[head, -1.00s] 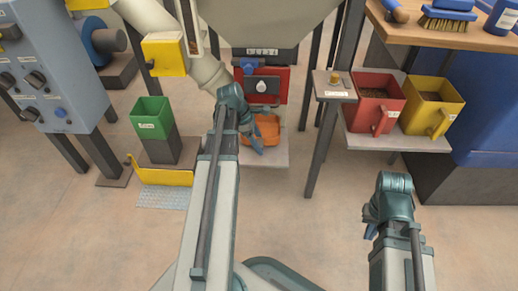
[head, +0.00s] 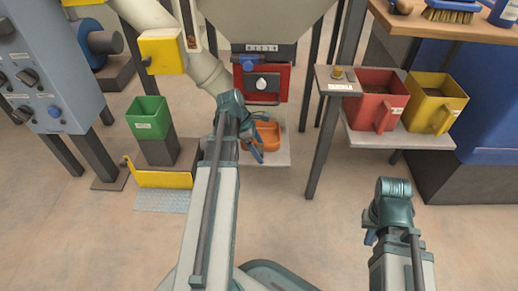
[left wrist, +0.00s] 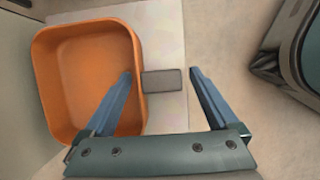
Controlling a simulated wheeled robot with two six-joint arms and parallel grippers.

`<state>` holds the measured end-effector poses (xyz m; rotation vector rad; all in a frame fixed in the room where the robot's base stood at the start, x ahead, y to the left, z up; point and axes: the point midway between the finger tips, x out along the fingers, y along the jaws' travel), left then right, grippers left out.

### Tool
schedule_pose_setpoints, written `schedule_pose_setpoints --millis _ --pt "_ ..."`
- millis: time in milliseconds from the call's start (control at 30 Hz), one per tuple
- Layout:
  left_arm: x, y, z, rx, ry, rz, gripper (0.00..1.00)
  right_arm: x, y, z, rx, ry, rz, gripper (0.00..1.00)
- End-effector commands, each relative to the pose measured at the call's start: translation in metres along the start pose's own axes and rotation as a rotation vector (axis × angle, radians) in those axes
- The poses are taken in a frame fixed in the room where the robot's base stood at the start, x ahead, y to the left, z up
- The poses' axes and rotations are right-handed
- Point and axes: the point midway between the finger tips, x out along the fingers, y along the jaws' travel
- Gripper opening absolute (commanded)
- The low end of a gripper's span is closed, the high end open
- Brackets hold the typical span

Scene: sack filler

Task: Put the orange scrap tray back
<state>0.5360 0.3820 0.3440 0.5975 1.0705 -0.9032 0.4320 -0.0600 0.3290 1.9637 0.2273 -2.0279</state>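The orange scrap tray (head: 268,135) sits on a pale platform (head: 277,159) below the red-fronted filler. It also shows in the left wrist view (left wrist: 85,75), at the left, and its visible inside looks empty. A grey tab (left wrist: 162,80) sticks out from its right side. My left gripper (left wrist: 160,75) is open, with one finger over the tray's near right part and the other to the right of the tab. The tab lies between the fingertips; I cannot tell whether they touch anything. My right gripper (head: 369,228) is away at the lower right, its fingers too unclear to judge.
A green bin (head: 148,118) stands on a dark block at the left, behind a yellow bar (head: 160,179). Red (head: 375,98) and yellow (head: 434,98) scoops sit on the right shelf. A dark post (head: 322,145) stands right of the platform. The floor in front is clear.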

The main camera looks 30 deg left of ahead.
Motion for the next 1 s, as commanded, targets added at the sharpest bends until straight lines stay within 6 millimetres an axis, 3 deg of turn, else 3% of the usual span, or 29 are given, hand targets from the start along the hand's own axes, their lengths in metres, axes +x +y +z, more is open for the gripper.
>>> schedule_pose_setpoints --millis 267,467,1000 --pt "-0.002 0.000 0.001 0.000 0.000 0.000 0.93 -0.002 0.000 0.000 0.000 0.000 0.000 0.00" --pt "-0.014 0.000 0.002 -0.001 0.000 0.000 0.93 -0.013 0.001 0.001 0.000 0.000 0.000 0.00" --pt "-0.094 0.000 0.004 -0.001 0.000 0.000 0.93 -0.088 0.009 0.005 -0.001 -0.004 0.000 0.00"
